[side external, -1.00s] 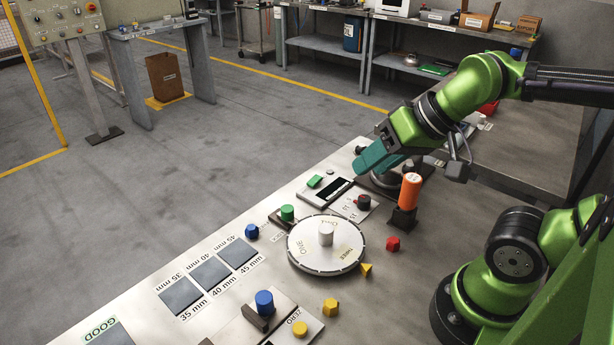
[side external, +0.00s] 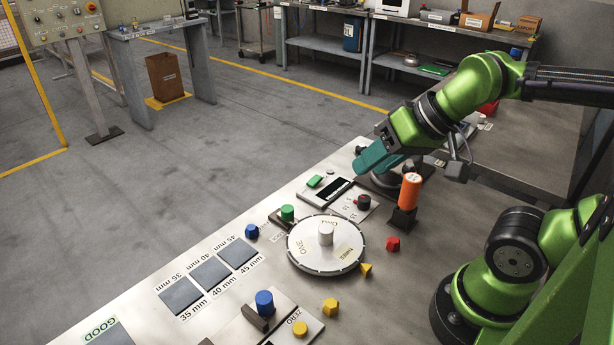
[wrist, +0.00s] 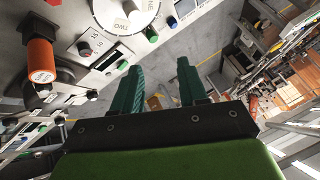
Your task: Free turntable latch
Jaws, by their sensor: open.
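The round white turntable (side external: 309,261) lies on the bench with a pale upright knob (side external: 326,234) at its centre. A green knob (side external: 287,212) stands on a small dark base at its far left edge, with a label beside it. This may be the latch; I cannot tell its state. My gripper (side external: 361,163) is up and behind the turntable, over the bench's far end, apart from the green knob. In the wrist view, my gripper (wrist: 159,66) has its teal fingers spread with nothing between them. The turntable (wrist: 110,12) is partly cut off at the top there.
An orange cylinder (side external: 410,189) stands in a dark holder right of the panel with the black knob (side external: 363,201). A green button (side external: 315,181) and dark display lie nearer my gripper. Small blue (side external: 252,231), red (side external: 393,243) and yellow (side external: 330,307) pieces surround the turntable.

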